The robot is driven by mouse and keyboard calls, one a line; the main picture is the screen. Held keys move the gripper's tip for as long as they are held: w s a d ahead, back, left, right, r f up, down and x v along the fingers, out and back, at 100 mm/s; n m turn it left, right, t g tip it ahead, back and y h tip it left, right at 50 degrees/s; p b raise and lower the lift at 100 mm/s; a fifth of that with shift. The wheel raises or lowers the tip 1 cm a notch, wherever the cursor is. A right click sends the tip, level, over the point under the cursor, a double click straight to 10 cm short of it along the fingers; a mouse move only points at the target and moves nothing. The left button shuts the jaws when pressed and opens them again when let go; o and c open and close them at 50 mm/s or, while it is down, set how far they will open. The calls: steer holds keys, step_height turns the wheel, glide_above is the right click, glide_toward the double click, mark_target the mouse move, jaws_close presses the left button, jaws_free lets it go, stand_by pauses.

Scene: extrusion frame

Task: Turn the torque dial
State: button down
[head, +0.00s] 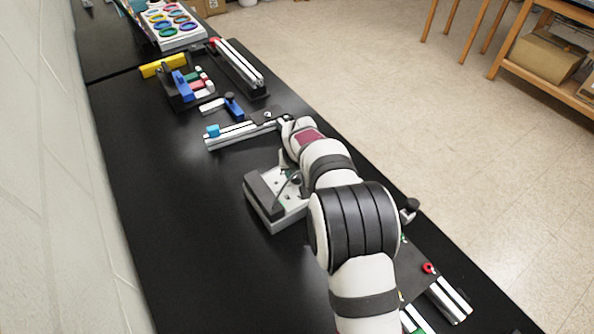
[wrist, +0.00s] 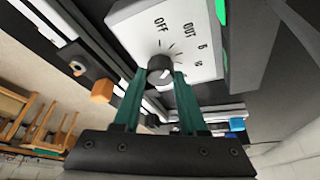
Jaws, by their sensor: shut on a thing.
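The torque dial (wrist: 160,66) is a small dark round knob on a pale panel (wrist: 190,25) in the wrist view. Printed ticks and labels surround it, with OFF readable and some numbers beside it. My gripper (wrist: 160,76) has its two green fingers on either side of the dial, shut on it. I cannot tell clearly which mark the dial points to. In the head view a grey box with a dark raised edge (head: 266,191) stands beside my arm. My arm hides part of that box, and neither the dial nor the fingertips can be made out there.
A white-topped rail with a blue block (head: 212,131) lies just beyond the box. Coloured blocks (head: 185,85) and another rail (head: 238,62) stand farther back. Bare black bench (head: 180,230) lies left of the box. An orange block (wrist: 102,91) shows in the wrist view.

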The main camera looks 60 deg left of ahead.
steer(key=n+g, duration=0.1)
steer(key=n, duration=0.2)
steer(key=shift+w+n+y, duration=0.15)
steer(key=shift+n+y, duration=0.15)
steer(key=shift+n+g, duration=0.8)
steer(key=shift+n, duration=1)
steer(key=shift+c, duration=2.3)
jaws_free()
steer(key=shift+r, duration=0.1)
